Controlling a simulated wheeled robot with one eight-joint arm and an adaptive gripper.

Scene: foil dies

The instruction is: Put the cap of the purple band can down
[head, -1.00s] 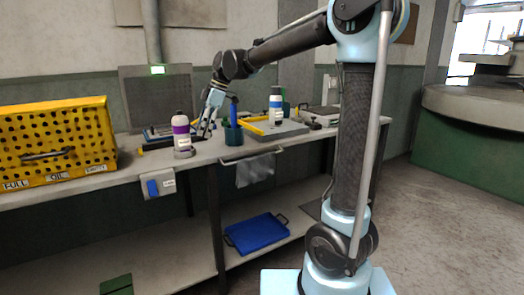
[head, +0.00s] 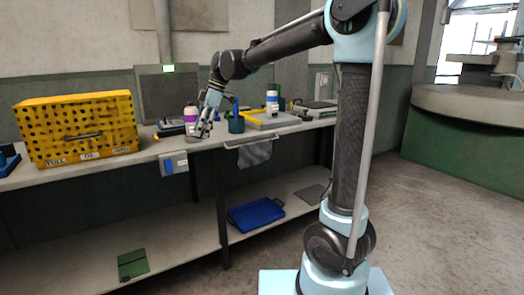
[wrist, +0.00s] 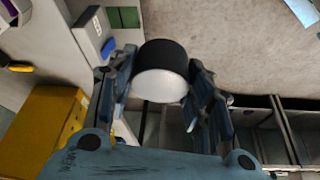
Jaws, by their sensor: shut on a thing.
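In the wrist view my gripper (wrist: 160,82) is shut on a short round cap (wrist: 160,55) with a dark side and a pale end face. The cap is held off the bench, near its front edge. In the head view the cap is too small to make out.
A yellow perforated box (head: 78,130) stands on the bench at left. A teal cup (head: 236,122) and a blue band bottle (head: 272,103) stand to the right. A switch box (head: 174,163) is on the bench's front edge. A blue tray (head: 256,214) lies on the lower shelf.

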